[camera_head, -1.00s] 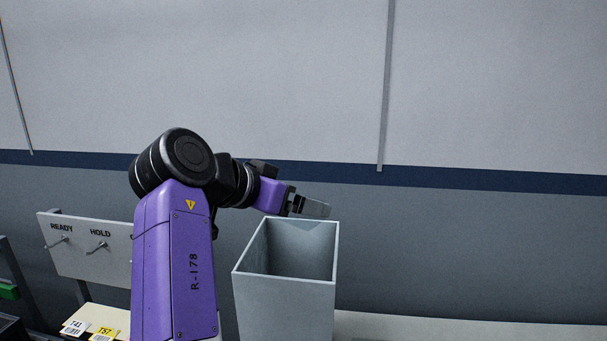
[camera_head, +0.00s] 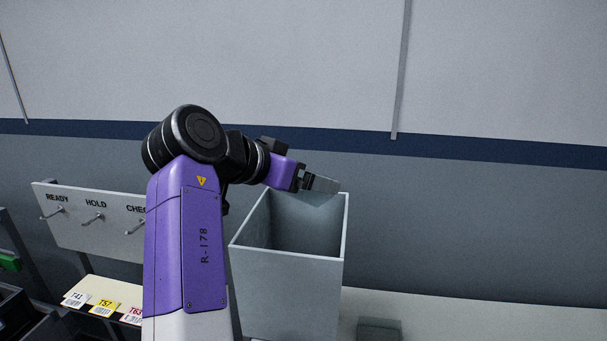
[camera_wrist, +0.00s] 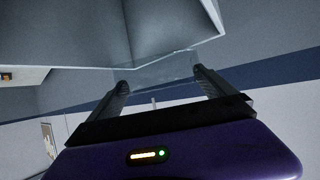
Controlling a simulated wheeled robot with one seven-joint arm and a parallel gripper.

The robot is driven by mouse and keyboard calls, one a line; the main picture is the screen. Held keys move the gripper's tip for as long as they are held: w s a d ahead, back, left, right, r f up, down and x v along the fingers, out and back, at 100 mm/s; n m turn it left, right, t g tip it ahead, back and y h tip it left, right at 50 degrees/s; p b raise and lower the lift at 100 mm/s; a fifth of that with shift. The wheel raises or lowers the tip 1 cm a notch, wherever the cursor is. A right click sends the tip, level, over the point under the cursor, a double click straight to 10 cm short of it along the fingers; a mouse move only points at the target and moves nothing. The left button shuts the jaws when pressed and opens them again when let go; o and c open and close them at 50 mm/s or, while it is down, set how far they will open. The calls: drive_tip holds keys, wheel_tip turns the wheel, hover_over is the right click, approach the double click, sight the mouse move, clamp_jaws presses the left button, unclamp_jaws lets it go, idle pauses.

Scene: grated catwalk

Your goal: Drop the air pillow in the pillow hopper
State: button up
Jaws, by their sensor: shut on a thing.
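The pillow hopper (camera_head: 290,285) is a tall, open-topped pale grey bin in the head view. Its rim and inner wall also show in the wrist view (camera_wrist: 85,35), at the top. My gripper (camera_head: 334,187) is above the hopper's far rim, its fingers pointing right. In the wrist view, my gripper (camera_wrist: 158,80) has its two fingers apart with the air pillow (camera_wrist: 158,72) between them. The pillow is clear and hard to see, with only faint edges showing. In the head view I cannot make out its outline clearly.
A board (camera_head: 90,222) with hooks marked READY and HOLD stands at left. Below it is a shelf with coloured tags (camera_head: 103,307). A grey box (camera_head: 379,329) sits right of the hopper. A wall with a dark blue stripe is behind.

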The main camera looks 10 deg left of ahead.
idle(0.4)
drive_tip(key=o, duration=0.9)
drive_tip(key=shift+o, duration=0.2)
drive_tip(key=shift+r+p, duration=1.6)
drive_tip(key=shift+r, duration=0.45)
